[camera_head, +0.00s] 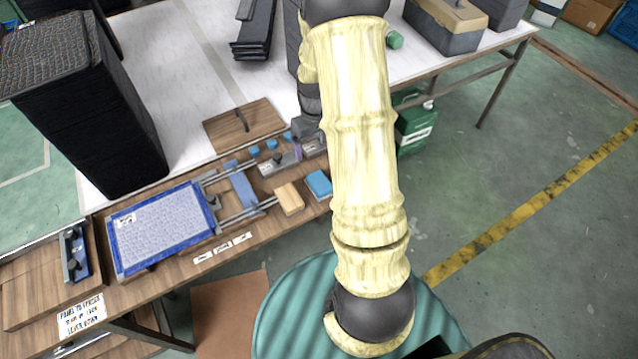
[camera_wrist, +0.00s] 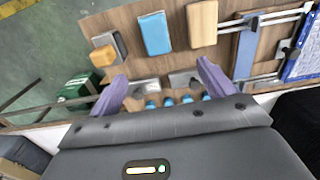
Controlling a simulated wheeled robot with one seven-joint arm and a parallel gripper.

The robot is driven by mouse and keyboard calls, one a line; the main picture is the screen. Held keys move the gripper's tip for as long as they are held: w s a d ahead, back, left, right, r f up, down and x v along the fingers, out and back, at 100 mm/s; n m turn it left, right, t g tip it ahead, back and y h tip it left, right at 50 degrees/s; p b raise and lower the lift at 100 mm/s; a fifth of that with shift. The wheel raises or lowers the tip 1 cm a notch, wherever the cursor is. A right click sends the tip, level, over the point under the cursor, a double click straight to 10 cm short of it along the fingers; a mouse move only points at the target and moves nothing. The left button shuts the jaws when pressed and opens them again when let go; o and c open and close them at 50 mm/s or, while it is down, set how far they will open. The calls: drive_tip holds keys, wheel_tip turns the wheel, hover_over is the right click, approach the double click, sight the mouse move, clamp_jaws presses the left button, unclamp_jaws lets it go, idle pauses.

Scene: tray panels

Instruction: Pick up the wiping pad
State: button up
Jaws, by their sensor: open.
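My gripper (camera_wrist: 162,85) is open and empty in the wrist view, its two purple fingers spread wide above the wooden bench. Several block-like items lie beyond the fingertips. A blue pad-like block (camera_wrist: 155,33) lies at top middle; it also shows in the head view (camera_head: 318,184). A tan block (camera_wrist: 203,23) lies to its right, also in the head view (camera_head: 289,198). A grey block with a tan wooden top (camera_wrist: 105,53) is at the left, beyond the left finger. Which one is the wiping pad I cannot tell for sure. My arm hides part of the bench in the head view.
A blue-framed panel (camera_head: 163,228) lies on the bench beside rails and a blue-grey bar (camera_head: 240,187). Small blue pieces and grey metal fixtures lie close to the fingers. A tall black stack (camera_head: 92,125) stands at left. A green canister (camera_head: 414,128) stands beyond the bench's right end.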

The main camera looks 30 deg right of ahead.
drive_tip(key=p, duration=0.2)
approach(320, 181)
drive_tip(key=f, duration=0.5)
drive_tip(key=shift+w+a, duration=0.15)
drive_tip(key=shift+a, duration=0.25)
drive_tip(key=shift+d+f+p, duration=0.2)
drive_tip(key=shift+f+p, duration=0.4)
drive_tip(key=shift+f, duration=0.75)
drive_tip(key=shift+d+f+p, duration=0.2)
drive_tip(key=shift+f+p, duration=0.35)
drive_tip(key=shift+f, duration=0.75)
drive_tip(key=c, duration=1.1)
